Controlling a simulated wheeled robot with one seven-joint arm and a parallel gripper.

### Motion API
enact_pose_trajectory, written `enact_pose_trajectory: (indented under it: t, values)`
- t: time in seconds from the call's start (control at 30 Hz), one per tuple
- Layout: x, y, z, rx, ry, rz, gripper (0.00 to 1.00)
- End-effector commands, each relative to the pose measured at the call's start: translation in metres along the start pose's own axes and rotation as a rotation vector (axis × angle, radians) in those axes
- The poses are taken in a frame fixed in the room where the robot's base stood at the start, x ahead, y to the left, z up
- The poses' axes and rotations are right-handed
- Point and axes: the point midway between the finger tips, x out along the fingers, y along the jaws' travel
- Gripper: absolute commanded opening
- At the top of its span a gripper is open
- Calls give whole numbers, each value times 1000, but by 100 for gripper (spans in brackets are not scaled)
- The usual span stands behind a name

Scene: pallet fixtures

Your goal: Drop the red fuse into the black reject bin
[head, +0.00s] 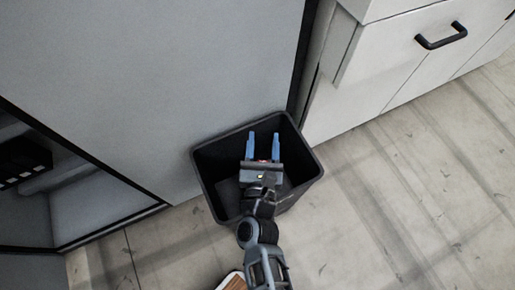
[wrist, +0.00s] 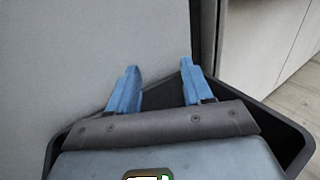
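The black reject bin (head: 213,163) stands on the floor against a grey panel, in the middle of the head view. Its rim and inner wall also show in the wrist view (wrist: 289,148), around my gripper. My gripper (head: 263,138) is over the bin's opening, with its two blue fingers spread apart and pointing toward the far rim. In the wrist view the fingers (wrist: 159,68) have a clear gap with nothing between them. A small reddish spot shows at the base of the fingers in the head view; I cannot tell what it is. I cannot make out the red fuse, and much of the bin's floor is hidden.
A tall grey panel (head: 140,85) rises behind the bin. A white drawer cabinet (head: 400,65) with a black handle stands at the right. An open shelf (head: 90,205) is at the left. A brown-and-white item (head: 232,282) shows at the bottom edge. The floor at right is clear.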

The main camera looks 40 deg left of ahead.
Motion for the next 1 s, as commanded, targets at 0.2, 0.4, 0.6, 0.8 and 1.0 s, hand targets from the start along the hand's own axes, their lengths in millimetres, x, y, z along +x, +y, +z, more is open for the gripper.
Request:
enact_pose_trajectory:
  t: [0.2,0.4,0.6,0.8,1.0]
  values:
    - [0,0,0,0,0,0,66]
    - [-1,0,-1,0,1,0,66]
    - [-22,0,-2,0,3,0,66]
    - [-55,0,-2,1,3,0,66]
    - [-75,0,-1,0,1,0,66]
